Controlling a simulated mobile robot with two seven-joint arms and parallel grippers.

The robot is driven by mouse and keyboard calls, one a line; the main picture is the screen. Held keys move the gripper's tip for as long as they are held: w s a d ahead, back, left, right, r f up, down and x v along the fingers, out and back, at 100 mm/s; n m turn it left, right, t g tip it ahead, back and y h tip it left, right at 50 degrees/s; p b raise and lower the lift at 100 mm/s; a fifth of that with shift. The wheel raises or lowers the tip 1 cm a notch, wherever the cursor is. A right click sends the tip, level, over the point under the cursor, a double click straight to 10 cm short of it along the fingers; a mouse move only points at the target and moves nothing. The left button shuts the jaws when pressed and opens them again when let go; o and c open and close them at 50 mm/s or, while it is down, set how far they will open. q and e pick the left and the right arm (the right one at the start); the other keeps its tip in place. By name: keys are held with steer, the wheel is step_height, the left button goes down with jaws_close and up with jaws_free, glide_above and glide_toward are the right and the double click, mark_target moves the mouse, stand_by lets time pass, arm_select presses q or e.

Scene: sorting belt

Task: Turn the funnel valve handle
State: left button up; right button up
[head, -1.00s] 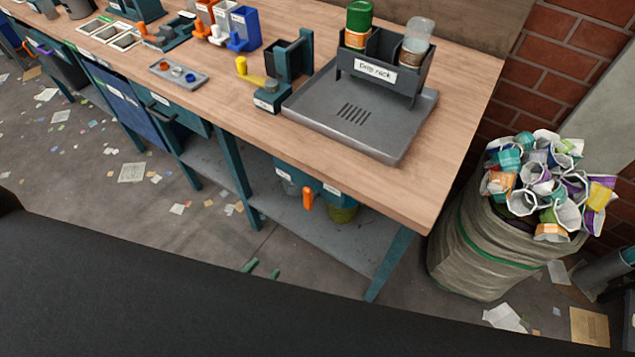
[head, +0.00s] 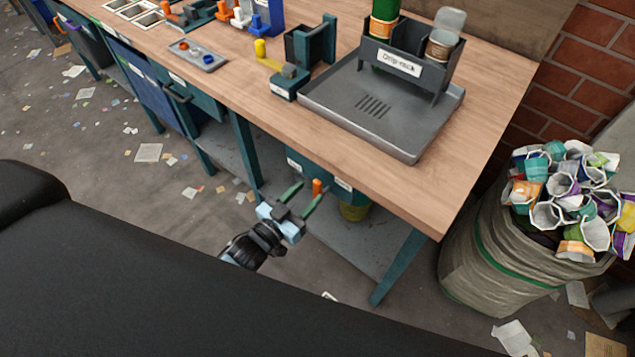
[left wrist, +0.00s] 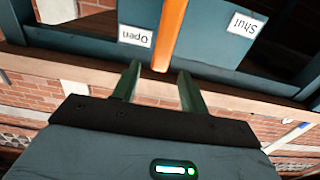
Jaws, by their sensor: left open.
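The orange valve handle (head: 317,186) hangs at the front of the dark teal funnel housing (head: 348,172) under the bench top. In the left wrist view the handle (left wrist: 171,30) runs down the picture, nearer the "Open" label (left wrist: 135,36) than the "Shut" label (left wrist: 244,25); both labels read upside down. My left gripper (head: 312,188) is open, its green fingers pointing at the handle. In the left wrist view the handle's end shows between and just beyond the fingertips (left wrist: 159,70); I cannot tell if they touch. My right gripper is not in view.
The wooden bench top (head: 410,190) overhangs the funnel, with the drip rack's tray (head: 330,98) on it. A teal bench leg (head: 398,266) and a low shelf (head: 365,245) stand nearby. A full sack of cups (head: 490,260) is at the right. Paper scraps litter the floor.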

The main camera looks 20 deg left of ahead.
mark_target(315, 186)
arm_select(q)
steer(key=shift+x, duration=2.5)
jaws_close()
